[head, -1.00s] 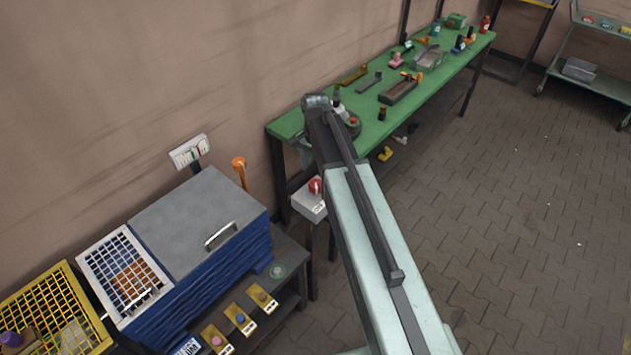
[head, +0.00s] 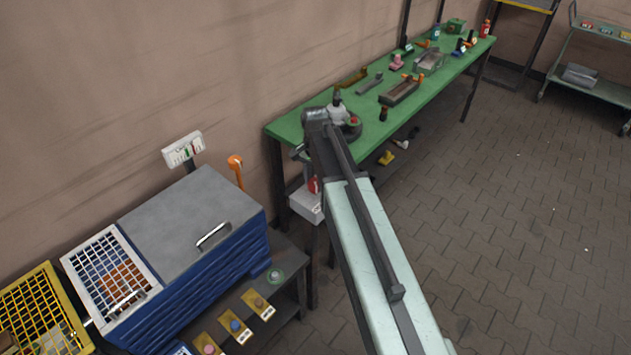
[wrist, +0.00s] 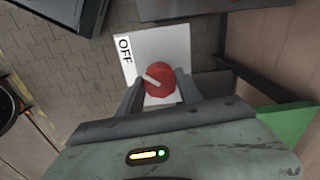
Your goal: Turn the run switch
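The run switch is a red round knob (wrist: 161,79) with a pale pointer bar, on a white-grey box (wrist: 172,45) marked OFF. The pointer lies aslant, toward the upper left in the wrist view. In the head view the box (head: 306,206) stands on a post left of my arm, with the red knob (head: 313,186) partly behind the arm. My gripper (wrist: 158,82) is open, its fingers apart to the left and right of the knob in the wrist view. Whether they touch it I cannot tell. The gripper is mostly hidden in the head view.
A green workbench (head: 285,127) with tools and small parts stands behind the box. A blue cabinet with a grey lid (head: 190,222) and a dark low bench (head: 292,291) stand to the left. The paved floor (head: 500,230) on the right is largely clear.

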